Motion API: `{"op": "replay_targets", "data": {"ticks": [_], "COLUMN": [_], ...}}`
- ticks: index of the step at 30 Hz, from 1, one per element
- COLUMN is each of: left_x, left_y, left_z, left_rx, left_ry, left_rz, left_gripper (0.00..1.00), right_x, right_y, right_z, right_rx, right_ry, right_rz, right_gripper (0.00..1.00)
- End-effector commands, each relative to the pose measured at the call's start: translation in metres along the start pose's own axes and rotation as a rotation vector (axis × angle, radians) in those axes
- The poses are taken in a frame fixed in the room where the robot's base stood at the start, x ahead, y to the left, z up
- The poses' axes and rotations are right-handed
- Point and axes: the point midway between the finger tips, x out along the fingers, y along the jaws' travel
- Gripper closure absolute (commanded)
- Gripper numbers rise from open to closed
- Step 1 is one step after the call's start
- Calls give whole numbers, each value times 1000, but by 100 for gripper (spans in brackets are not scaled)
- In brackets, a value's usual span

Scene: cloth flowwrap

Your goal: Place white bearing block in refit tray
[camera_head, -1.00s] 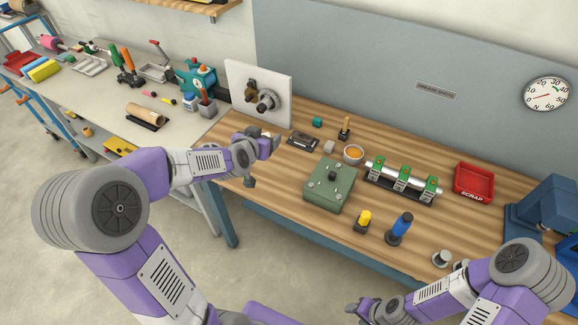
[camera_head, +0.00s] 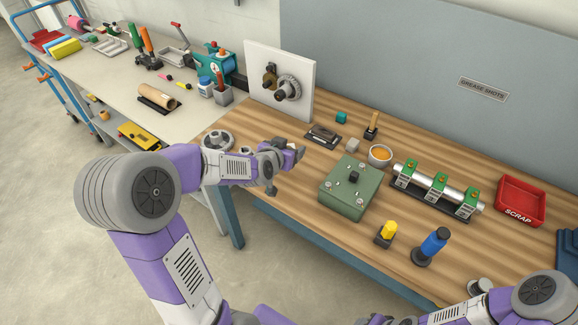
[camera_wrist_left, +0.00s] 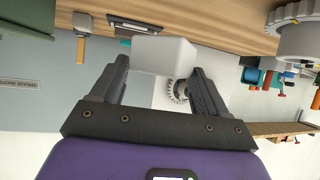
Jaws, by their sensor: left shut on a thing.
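My left gripper (camera_head: 294,154) is shut on a white block (camera_wrist_left: 165,54), held between its fingers in the left wrist view. In the head view, the gripper is over the left part of the wooden bench, in front of the white panel, and mostly hides the block. No tray carries a readable refit label, so I cannot tell which one it is. A small dark tray (camera_head: 323,135) lies just right of the gripper. Only a sliver of my right gripper (camera_head: 375,320) shows at the bottom edge; its jaws cannot be made out.
The red scrap tray (camera_head: 521,201) is far right.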

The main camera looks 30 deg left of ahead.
Motion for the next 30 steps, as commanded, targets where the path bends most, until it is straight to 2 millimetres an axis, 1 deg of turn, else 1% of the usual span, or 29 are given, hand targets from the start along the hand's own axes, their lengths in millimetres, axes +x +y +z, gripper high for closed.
{"op": "replay_targets", "data": {"ticks": [1,4,9,11,19,23,24,28,30], "left_x": [3,8,22,25,25,27,27,26,26], "left_y": [0,0,0,0,0,0,0,0,0], "left_z": [5,13,40,45,44,48,48,47,47], "left_rx": [0,1,0,1,0,0,0,0,0], "left_ry": [3,3,1,1,5,5,3,3,3], "left_rz": [-1,0,0,1,0,0,1,0,0], "left_gripper": [62,62,62,62,62,62,21,1,0], "right_x": [4,8,20,23,22,26,25,24,24], "right_y": [1,3,8,8,8,10,9,9,9], "right_z": [0,0,-1,-1,-1,-1,-1,-1,-1], "right_rx": [0,0,0,0,0,0,0,0,0], "right_ry": [0,0,0,0,0,0,0,0,0], "right_rz": [0,0,0,0,0,0,0,0,0], "right_gripper": [48,48,48,48,48,48,48,48,48]}}
